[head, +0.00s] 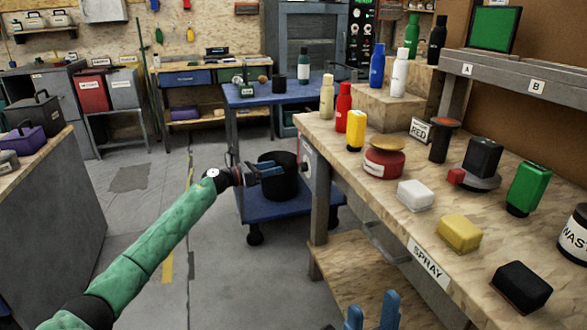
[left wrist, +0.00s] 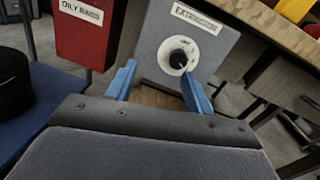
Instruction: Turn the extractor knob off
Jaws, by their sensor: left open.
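The extractor knob (left wrist: 181,56) is a black dial on a white round plate, on a grey box (left wrist: 160,45) labelled "EXTRACTOR" in the left wrist view. Its pointer direction is too small to read surely. In the head view the grey box (head: 309,160) is at the left end of the wooden bench. My left gripper (head: 268,172) is open and empty, facing the box from the left. In the left wrist view its blue fingers (left wrist: 159,85) stand apart below the knob, not touching it. My right gripper (head: 372,313) is open at the bottom edge, with blue fingers apart.
The wooden bench (head: 390,205) on the right holds bottles, blocks and a red tin. A blue trolley (head: 250,95) with a black bucket (head: 280,182) stands behind my left gripper. A red "OILY RAGS" container (left wrist: 88,32) is left of the box. Floor at left is clear.

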